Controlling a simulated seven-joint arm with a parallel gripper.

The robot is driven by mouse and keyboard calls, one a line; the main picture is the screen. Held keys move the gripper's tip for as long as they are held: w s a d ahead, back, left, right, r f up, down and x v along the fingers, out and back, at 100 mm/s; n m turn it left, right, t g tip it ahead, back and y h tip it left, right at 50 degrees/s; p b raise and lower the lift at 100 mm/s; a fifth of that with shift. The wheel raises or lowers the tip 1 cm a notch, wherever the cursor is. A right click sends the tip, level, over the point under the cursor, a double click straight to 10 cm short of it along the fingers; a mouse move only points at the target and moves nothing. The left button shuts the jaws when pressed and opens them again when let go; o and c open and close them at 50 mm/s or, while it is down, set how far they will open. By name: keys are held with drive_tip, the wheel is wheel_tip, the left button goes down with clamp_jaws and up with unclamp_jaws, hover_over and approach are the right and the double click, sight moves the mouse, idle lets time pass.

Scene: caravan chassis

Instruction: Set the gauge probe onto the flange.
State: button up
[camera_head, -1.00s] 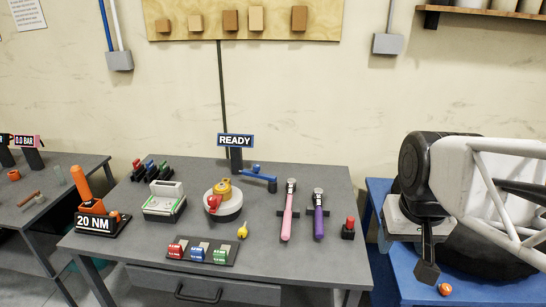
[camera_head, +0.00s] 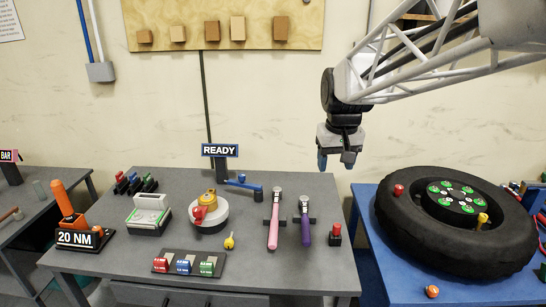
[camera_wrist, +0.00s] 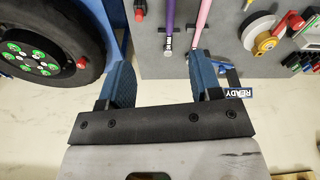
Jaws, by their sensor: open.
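My gripper (camera_head: 337,162) hangs in the air with fingers down, above the gap between the grey bench and the blue table. Its jaws are open and empty. In the wrist view its two blue fingers stand apart, with bare floor and bench edge between (camera_wrist: 163,85). A yellow and red device (camera_head: 208,207) stands on a round white base on the bench. A small yellow piece (camera_head: 230,241) lies in front of it. A black round hub with green discs (camera_head: 457,204) sits inside a tyre on the blue table. I cannot tell which piece is the gauge probe or which is the flange.
The tyre (camera_head: 405,232) carries a red knob (camera_head: 398,190) and a yellow one (camera_head: 482,219). A pink tool (camera_head: 274,225), a purple tool (camera_head: 305,221) and a READY sign (camera_head: 220,150) stand on the bench. An orange piece (camera_head: 432,291) lies on the blue table.

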drive_tip(key=w+a+f+n, duration=0.1)
drive_tip(key=w+a, duration=0.2)
drive_tip(key=w, duration=0.4)
drive_tip(key=w+a+f, duration=0.1)
drive_tip(key=w+a, duration=0.3)
drive_tip(key=w, duration=0.2)
drive_tip(key=n+g, duration=0.2)
drive_tip(key=n, duration=0.1)
hover_over(242, 175)
drive_tip(key=f, duration=1.9)
drive_tip(key=shift+s+d, duration=0.3)
drive_tip(key=shift+d, duration=0.1)
drive_tip(key=shift+w+a+f, duration=0.3)
drive_tip(key=shift+a+f, duration=0.05)
drive_tip(key=shift+a, duration=0.05)
drive_tip(key=shift+f, duration=0.15)
drive_tip(key=shift+f, duration=3.75)
clamp_jaws()
